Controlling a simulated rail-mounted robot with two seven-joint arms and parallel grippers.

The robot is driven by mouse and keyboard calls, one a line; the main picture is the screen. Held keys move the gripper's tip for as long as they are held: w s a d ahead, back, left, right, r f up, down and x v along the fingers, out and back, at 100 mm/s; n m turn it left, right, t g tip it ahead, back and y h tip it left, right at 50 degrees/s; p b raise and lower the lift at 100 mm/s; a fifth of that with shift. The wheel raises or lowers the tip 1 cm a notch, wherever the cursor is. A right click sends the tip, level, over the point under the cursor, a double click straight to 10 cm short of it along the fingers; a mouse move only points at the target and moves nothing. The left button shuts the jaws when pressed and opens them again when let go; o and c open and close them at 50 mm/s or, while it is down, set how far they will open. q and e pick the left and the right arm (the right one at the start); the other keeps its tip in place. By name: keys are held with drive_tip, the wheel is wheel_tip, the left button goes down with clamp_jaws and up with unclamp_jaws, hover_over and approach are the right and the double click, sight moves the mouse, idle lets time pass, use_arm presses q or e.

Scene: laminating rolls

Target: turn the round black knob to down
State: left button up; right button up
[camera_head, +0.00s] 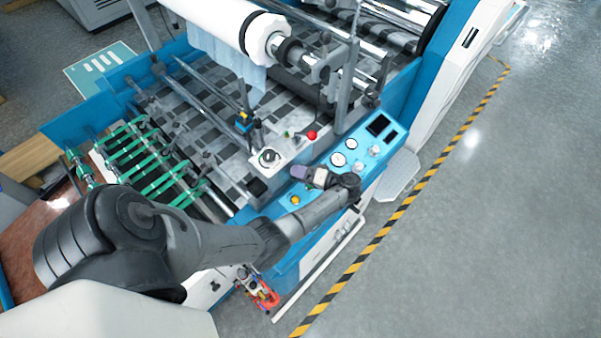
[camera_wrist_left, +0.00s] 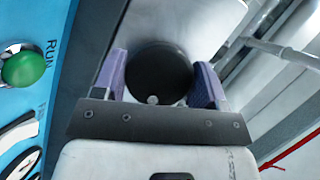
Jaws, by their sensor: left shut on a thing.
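The round black knob (camera_wrist_left: 160,72) shows in the left wrist view, with a small pale dot on its face near the lower edge. My left gripper (camera_wrist_left: 160,82) has its purple finger pads on either side of the knob and is shut on it. In the head view my left gripper (camera_head: 302,173) is over the blue control panel (camera_head: 333,178); the gripped knob cannot be made out clearly there. My right gripper is not in view.
A green button (camera_wrist_left: 24,69) marked RUN sits left of the knob in the left wrist view. A red button (camera_head: 312,135), a dial (camera_head: 268,157) and gauges (camera_head: 338,159) are near my gripper. Rollers (camera_head: 300,55) lie behind. Open floor (camera_head: 490,220) is at right.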

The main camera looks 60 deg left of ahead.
use_arm(q)
drive_tip(key=m, duration=0.2)
drive_tip(key=m+g+y+p, duration=0.1)
drive_tip(key=m, duration=0.1)
drive_tip(key=shift+r+g, duration=0.1)
drive_tip(key=shift+g, duration=0.2)
drive_tip(key=m+y, duration=0.1)
drive_tip(key=m, duration=0.1)
drive_tip(key=shift+m, duration=0.3)
drive_tip(key=m+y, duration=0.2)
drive_tip(key=m, duration=0.4)
drive_tip(key=m+t+y, duration=0.1)
drive_tip(key=m+y, duration=0.1)
drive_tip(key=m, duration=0.2)
drive_tip(key=shift+p, duration=0.3)
drive_tip(key=shift+m, duration=0.7)
drive_tip(key=shift+m+t+y, duration=0.3)
drive_tip(key=o, duration=0.9)
